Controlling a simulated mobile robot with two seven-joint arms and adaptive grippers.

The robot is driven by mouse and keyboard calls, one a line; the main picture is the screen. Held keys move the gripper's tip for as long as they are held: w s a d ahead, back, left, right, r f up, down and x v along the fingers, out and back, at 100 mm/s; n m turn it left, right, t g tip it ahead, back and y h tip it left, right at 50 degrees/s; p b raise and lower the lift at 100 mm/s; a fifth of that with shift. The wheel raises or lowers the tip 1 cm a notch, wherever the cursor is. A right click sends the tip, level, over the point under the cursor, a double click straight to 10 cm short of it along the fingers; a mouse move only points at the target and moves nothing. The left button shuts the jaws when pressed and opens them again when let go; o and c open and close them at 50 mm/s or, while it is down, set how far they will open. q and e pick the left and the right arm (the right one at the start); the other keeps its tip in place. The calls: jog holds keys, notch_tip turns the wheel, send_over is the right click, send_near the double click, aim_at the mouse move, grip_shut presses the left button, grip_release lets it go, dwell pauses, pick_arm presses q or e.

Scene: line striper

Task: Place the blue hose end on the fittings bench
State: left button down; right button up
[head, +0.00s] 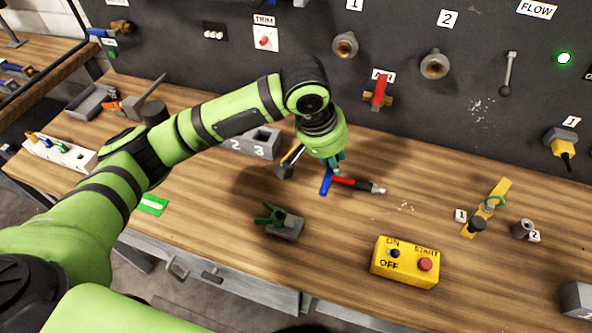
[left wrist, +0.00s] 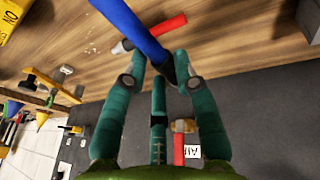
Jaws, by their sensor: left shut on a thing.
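My left gripper (head: 335,168) has teal fingers and is over the middle of the wooden workbench (head: 210,195). It is shut on the blue hose end (head: 326,184), which sticks out below the fingers. In the left wrist view the blue hose end (left wrist: 133,22) runs up out of the picture, its dark tip between the fingers (left wrist: 160,80). A red hose end (head: 348,182) with a black and silver tip is just right of it; it also shows in the left wrist view (left wrist: 168,26). Which surface is the fittings bench I cannot tell. My right gripper is not in view.
A green clamp on a grey block (head: 285,226), a yellow ON/OFF box (head: 404,270) and a yellow bracket (head: 487,210) stand on the workbench. A numbered grey block (head: 262,141) is behind my arm. A second wooden bench (head: 48,50) is at upper left.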

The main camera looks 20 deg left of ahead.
pick_arm(q)
jog(key=p, duration=0.2)
send_over(303, 179)
jog(key=s, duration=0.1)
jog(key=f, duration=0.4)
jog(key=shift+a+f, duration=0.1)
jog(key=shift+a, duration=0.3)
jog(key=shift+f, duration=2.1)
jog(key=c, duration=1)
grip_release()
jog(key=shift+f+p, duration=0.1)
jog(key=shift+p, duration=0.2)
jog(key=shift+o, duration=0.2)
jog(key=b+v, duration=0.1)
jog(key=v, duration=1.1)
